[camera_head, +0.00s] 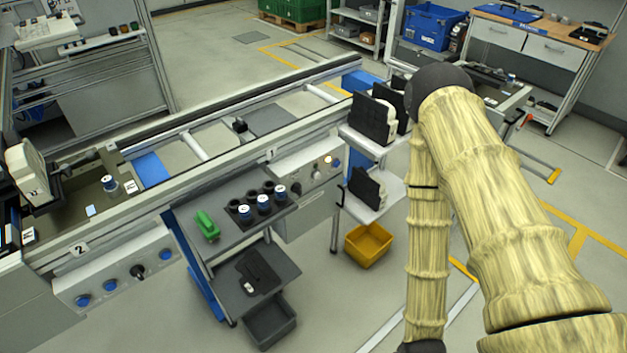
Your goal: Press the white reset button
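A control panel (310,179) below the conveyor side near label 1 carries a lit, pale orange-white button (328,161) at its right end and dark knobs (296,188) to its left. A second panel (120,276) near label 2 carries blue buttons (82,299) and a black knob (137,271). I cannot tell for sure which control is the white reset button; the lit one is the palest. My arm, in a tan, wood-like cover, rises at the right and folds down again. My gripper is not in view.
A grey cart (232,212) with a green object (207,225) and several blue-and-white cylinders stands before the conveyor. A white rack (373,143) holding black items is right of the lit panel, with a yellow bin (368,244) below. Open floor lies in front.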

